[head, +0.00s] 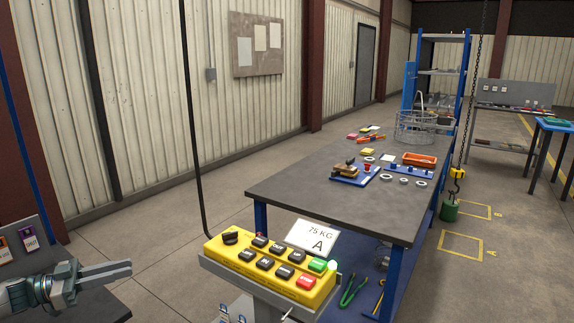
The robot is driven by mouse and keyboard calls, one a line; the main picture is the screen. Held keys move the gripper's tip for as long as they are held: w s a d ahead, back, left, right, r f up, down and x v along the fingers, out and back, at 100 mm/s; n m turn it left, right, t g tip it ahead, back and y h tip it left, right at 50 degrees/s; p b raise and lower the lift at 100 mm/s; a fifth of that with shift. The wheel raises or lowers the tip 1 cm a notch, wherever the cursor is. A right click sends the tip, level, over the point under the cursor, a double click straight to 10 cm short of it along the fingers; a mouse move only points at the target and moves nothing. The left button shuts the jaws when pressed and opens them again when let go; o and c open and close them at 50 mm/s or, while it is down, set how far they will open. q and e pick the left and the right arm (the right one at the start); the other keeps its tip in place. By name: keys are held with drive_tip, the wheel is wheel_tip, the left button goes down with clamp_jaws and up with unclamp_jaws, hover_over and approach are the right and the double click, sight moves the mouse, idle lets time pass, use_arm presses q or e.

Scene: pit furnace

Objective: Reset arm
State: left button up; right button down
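My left gripper (125,270) shows at the lower left, level and pointing right. It is left of the yellow control box and apart from it, beside a dark surface. My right gripper is not in view.
A long workbench (290,190) holds a wire basket (415,127), an orange tray (420,159), a blue fixture (352,176) and rings. A chain hook (457,174) hangs above a green weight (450,210) at right. Yellow squares mark the floor there.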

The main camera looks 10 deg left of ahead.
use_arm(q)
drive_tip(key=w+d+f+n+t+y, duration=0.15)
drive_tip(key=d+f, duration=0.35)
drive_tip(key=f, duration=0.5)
drive_tip(key=d+f+n+y, duration=0.1)
drive_tip(key=d+f+y, duration=0.3)
drive_tip(key=f, duration=0.6)
drive_tip(key=d+f+n+t+y, duration=0.1)
drive_tip(key=d+f+n, duration=0.1)
drive_tip(key=d+f, duration=0.55)
drive_tip(key=s+d+f+n+g+y, duration=0.1)
drive_tip(key=s+d+f+y, duration=0.15)
drive_tip(key=s+f, duration=0.45)
drive_tip(key=s+d+f+n+g+y, duration=0.15)
drive_tip(key=d+f, duration=0.25)
drive_tip(key=f, duration=0.7)
drive_tip(key=s+d+f+g, duration=0.2)
drive_tip(key=s+d+f, duration=0.2)
drive_tip(key=s, duration=0.4)
drive_tip(key=s+d+f+g+y, duration=0.1)
drive_tip(key=s+d+f+g, duration=0.1)
drive_tip(key=s+d+f, duration=0.2)
drive_tip(key=s+d+f+n+g+y, duration=0.1)
drive_tip(key=s+d+f, duration=0.3)
drive_tip(key=s+f, duration=0.4)
drive_tip(key=s, duration=0.6)
drive_tip(key=shift+s+f+g, duration=0.15)
drive_tip(key=shift+f+g, duration=0.15)
drive_tip(key=shift+g, duration=0.1)
